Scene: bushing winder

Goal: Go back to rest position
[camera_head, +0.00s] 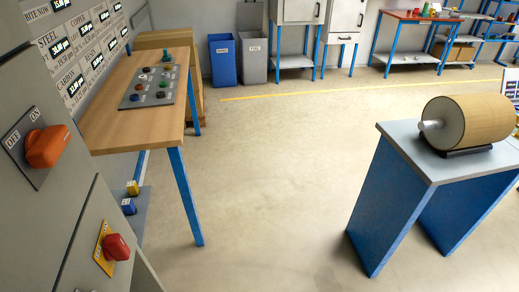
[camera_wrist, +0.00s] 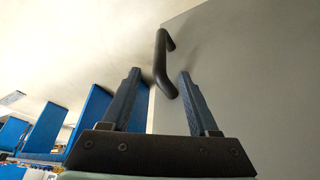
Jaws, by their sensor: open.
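My gripper (camera_wrist: 160,74) shows in the wrist view with its two dark fingers apart and nothing held between them. A black bar handle (camera_wrist: 161,62) on a grey panel (camera_wrist: 245,75) lies just beyond the fingertips. In the picture it falls between them; I cannot tell how far off it is or whether a finger touches it. My gripper and arm are not visible in the head view.
At left in the head view is a grey cabinet with an orange OFF/ON switch (camera_head: 48,147) and a red knob (camera_head: 116,246). A wooden table (camera_head: 110,130) stands beside it. A blue-legged stand (camera_head: 408,150) bears a large roll (camera_head: 470,122) at right. The middle floor is clear.

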